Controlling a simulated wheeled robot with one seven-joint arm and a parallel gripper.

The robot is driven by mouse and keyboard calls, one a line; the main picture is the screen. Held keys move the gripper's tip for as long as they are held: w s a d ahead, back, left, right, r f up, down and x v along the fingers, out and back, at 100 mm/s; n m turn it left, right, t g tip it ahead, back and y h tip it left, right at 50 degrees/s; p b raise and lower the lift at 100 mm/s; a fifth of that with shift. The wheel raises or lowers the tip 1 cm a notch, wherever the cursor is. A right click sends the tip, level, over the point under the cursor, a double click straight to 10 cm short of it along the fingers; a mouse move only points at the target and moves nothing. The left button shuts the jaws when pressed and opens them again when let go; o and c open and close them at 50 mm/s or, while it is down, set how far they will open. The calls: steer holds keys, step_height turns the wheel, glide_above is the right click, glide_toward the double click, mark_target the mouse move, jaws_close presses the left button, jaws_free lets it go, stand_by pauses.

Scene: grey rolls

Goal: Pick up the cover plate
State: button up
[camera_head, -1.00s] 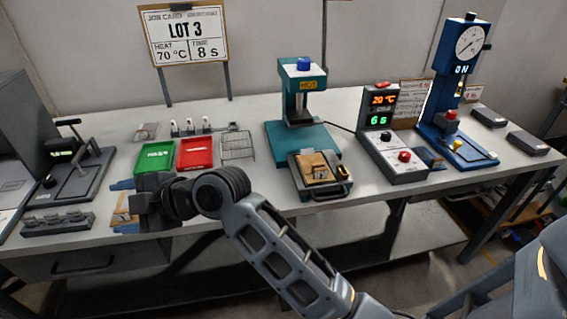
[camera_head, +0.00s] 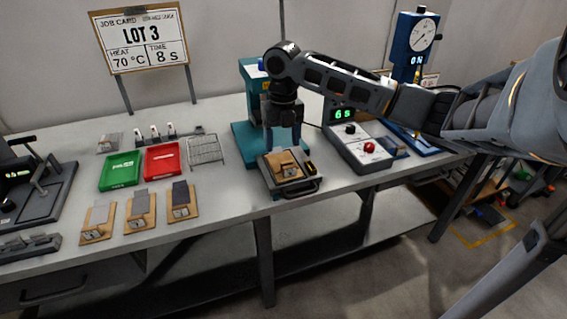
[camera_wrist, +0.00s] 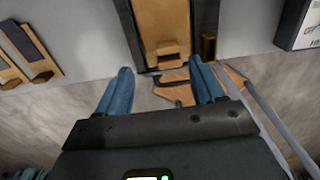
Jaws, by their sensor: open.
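A tan plate with a small raised block, which looks like the cover plate (camera_head: 283,163), lies in a dark tray (camera_head: 308,187) in front of the teal press. In the wrist view the tan plate (camera_wrist: 160,18) is at top centre, with its raised block just beyond the fingertips. My gripper (camera_head: 283,141) points down over the tray, in front of the press. In the wrist view my gripper (camera_wrist: 160,72) has its two blue fingers apart with nothing held between them. How high the fingertips are above the plate is hard to tell.
The teal press (camera_head: 250,137) stands close behind my gripper. A control box (camera_head: 362,151) is right of the tray. Several tan boards with grey strips (camera_head: 140,209), a green tray (camera_head: 121,171), a red tray (camera_head: 162,157) and a wire rack (camera_head: 206,149) are to the left.

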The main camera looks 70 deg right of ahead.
mark_target(286, 157)
steer(key=shift+s+d+f, duration=0.15)
steer(key=shift+s+f, duration=0.05)
steer(key=shift+f, duration=0.2)
steer(key=shift+s+d+f+p, duration=0.15)
steer(key=shift+f+p, duration=0.3)
steer(key=shift+f, duration=1.25)
steer(key=shift+w+d+f+p, duration=0.15)
steer(key=shift+f+p, duration=0.3)
steer(key=shift+f, duration=1.25)
steer(key=shift+s, duration=0.1)
steer(key=c, duration=1.1)
steer(key=shift+r, duration=0.5)
steer(key=r, duration=0.1)
steer(key=r+b, duration=0.1)
steer(key=s+r, duration=0.1)
steer(key=shift+d+r, duration=0.25)
steer(key=shift+d, duration=0.05)
steer(key=s+d+r+b, duration=0.1)
steer(key=s+r, duration=0.1)
steer(key=s, duration=0.1)
steer(key=s+d+r+b, duration=0.1)
steer(key=s+d+r, duration=0.1)
steer(key=s, duration=0.1)
steer(key=s+d+r, duration=0.2)
steer(key=s, duration=0.1)
steer(key=shift+s+r+b, duration=0.1)
steer(key=shift+r+b, duration=0.15)
steer(key=shift+b, duration=0.15)
